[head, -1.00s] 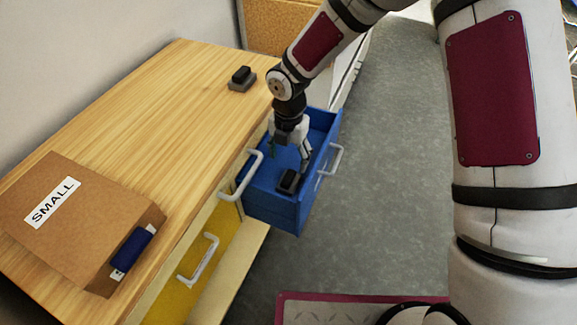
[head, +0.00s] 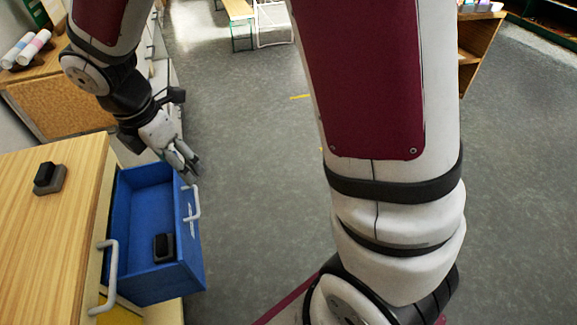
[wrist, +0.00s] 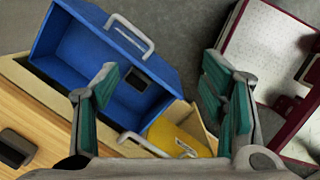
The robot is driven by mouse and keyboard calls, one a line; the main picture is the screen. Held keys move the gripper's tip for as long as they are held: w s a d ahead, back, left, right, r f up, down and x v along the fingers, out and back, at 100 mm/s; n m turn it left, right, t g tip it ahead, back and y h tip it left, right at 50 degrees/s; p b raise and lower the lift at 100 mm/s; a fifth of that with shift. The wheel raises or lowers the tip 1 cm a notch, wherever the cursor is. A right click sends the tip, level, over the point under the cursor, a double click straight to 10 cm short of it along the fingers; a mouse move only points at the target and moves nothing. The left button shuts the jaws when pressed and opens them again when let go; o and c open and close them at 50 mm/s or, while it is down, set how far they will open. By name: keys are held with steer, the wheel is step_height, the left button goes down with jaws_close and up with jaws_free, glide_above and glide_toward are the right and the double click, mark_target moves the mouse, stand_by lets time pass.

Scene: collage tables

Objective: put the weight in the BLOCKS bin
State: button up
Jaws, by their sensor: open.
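A small black block with a grey base (head: 163,247) lies inside the open blue drawer (head: 137,215), near its front panel. A similar dark object on a grey base (head: 48,178) stands on the wooden tabletop. I cannot tell for sure which one is the weight. My gripper (head: 190,168) is open and empty, near the drawer's far right corner, apart from both objects. In the wrist view, the drawer's dark block (wrist: 138,78) shows between the open fingers (wrist: 160,90). No BLOCKS label is readable in view.
The wooden tabletop (head: 25,245) lies left of the drawer. A white handle (head: 191,205) sticks out from the drawer front. A yellow drawer (wrist: 180,137) shows in the wrist view. Shelves (head: 478,45) stand at the far right.

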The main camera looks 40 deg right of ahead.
steer(key=s+d+r+m, duration=0.9)
steer(key=s+r+m, duration=0.2)
steer(key=s+m, duration=0.1)
steer(key=s+d+r+m+t+y, duration=0.1)
steer(key=s+m+y, duration=0.1)
steer(key=s+m, duration=0.8)
steer(key=s, duration=0.2)
steer(key=shift+s, duration=0.4)
steer(key=shift+r, duration=0.1)
step_height(320, 180, up, 8)
steer(key=t+p, duration=0.2)
steer(key=p, duration=0.5)
steer(key=shift+r, duration=0.15)
